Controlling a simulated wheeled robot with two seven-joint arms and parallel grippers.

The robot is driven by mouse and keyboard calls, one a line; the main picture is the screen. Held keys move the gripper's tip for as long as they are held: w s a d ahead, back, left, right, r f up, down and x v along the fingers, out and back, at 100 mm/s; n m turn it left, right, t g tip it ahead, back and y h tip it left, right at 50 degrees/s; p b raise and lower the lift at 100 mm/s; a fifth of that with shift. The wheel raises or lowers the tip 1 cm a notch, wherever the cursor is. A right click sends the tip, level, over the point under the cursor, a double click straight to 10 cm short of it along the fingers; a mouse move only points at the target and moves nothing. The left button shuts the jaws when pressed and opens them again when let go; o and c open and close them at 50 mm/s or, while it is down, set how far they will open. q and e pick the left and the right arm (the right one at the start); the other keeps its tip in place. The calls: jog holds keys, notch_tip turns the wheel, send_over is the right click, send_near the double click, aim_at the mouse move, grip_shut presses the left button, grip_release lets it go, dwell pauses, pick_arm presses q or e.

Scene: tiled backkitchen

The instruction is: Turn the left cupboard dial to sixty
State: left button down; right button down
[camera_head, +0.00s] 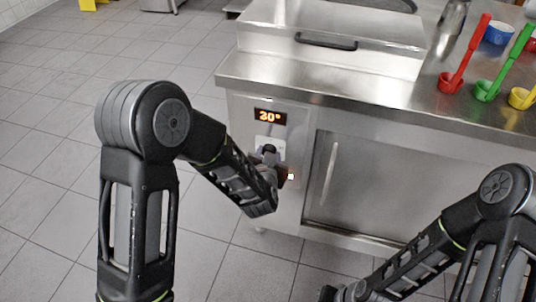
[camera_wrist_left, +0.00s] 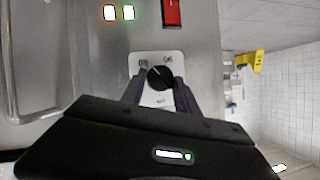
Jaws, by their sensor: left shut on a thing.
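The left cupboard's dial is a black round knob (camera_wrist_left: 160,77) on a white plate (camera_wrist_left: 143,58) with small printed marks, seen in the left wrist view. In the head view my left gripper (camera_head: 270,157) is at the plate and mostly hides the knob. In the left wrist view its two fingers (camera_wrist_left: 160,84) stand on either side of the knob, shut on it. The orange display (camera_head: 270,117) above the dial appears to read 30°. My right gripper (camera_head: 330,293) is low at the bottom edge, apart from the cupboard; its jaws are unclear.
A steel door with a vertical handle (camera_head: 330,173) is right of the dial. Small lit indicators (camera_wrist_left: 119,13) show on the front. The steel counter (camera_head: 330,84) overhangs above, carrying red (camera_head: 465,55) and green (camera_head: 500,70) ladle-like tools.

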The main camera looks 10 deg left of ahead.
pick_arm(q)
jog(key=c, duration=0.9)
grip_release()
jog(key=p+v, duration=0.1)
jog(key=v, duration=0.6)
jog(key=shift+s+r, duration=0.1)
jog(key=shift+s, duration=0.25)
